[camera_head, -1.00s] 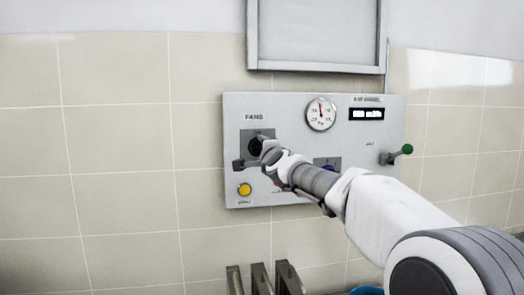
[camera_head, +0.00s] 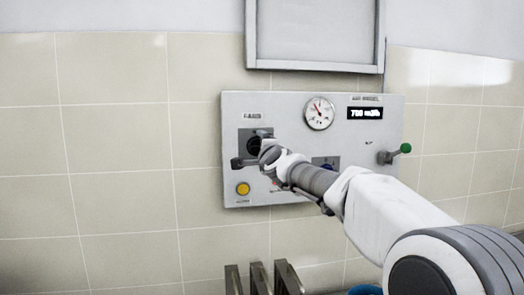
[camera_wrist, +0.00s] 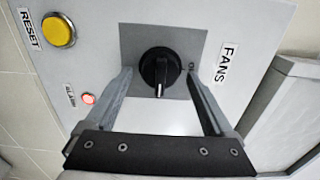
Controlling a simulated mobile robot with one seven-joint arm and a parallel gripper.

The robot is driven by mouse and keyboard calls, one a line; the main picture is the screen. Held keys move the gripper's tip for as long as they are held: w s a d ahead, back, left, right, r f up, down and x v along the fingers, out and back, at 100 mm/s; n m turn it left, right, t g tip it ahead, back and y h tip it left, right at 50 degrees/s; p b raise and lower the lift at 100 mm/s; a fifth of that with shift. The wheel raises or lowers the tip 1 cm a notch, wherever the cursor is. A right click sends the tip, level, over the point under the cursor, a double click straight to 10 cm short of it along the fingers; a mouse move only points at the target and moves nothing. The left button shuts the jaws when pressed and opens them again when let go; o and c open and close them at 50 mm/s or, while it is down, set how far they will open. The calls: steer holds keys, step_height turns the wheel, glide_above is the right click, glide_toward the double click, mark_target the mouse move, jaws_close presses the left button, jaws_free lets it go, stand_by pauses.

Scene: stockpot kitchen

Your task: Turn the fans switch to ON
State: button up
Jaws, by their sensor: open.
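The fans switch is a round black knob (camera_wrist: 160,70) with a white pointer line, set on a dark grey plate (camera_wrist: 196,45) under the label FANS. In the wrist view its pointer points down the picture, toward the panel's right side. My gripper (camera_wrist: 160,76) is open, with one finger on each side of the knob. A gap shows between each finger and the knob, so I see no grip. In the head view my gripper (camera_head: 252,148) is at the knob (camera_head: 254,146) and partly hides it.
The grey panel (camera_head: 232,110) also bears a gauge (camera_head: 319,113), a lit display (camera_head: 365,113), a green-tipped lever (camera_head: 404,148) and a yellow RESET button (camera_wrist: 58,31). A red lamp (camera_wrist: 88,99) is near the button. A grey-framed board (camera_head: 315,35) hangs above.

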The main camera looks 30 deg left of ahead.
steer(key=b+v, duration=0.8)
steer(key=v, duration=0.9)
steer(key=shift+s+b, duration=0.2)
steer(key=shift+b, duration=0.2)
steer(key=shift+d, duration=0.15)
steer(key=s+d+f+n+g+h, duration=0.2)
steer(key=s+d+f+n+h, duration=0.25)
steer(key=d+f, duration=0.65)
steer(key=s+d+f+n+g+h, duration=0.25)
steer(key=s+d+f, duration=0.35)
steer(key=d, duration=0.9)
steer(key=s+d+f+n+g+h, duration=0.3)
steer(key=s+d+f+h, duration=0.1)
steer(key=s+d+f, duration=0.9)
steer(key=shift+d+f+g+h+p, duration=0.35)
steer(key=shift+d+f+p, duration=0.1)
steer(key=shift+d, duration=0.1)
steer(key=c, duration=0.6)
steer(key=shift+d, duration=0.2)
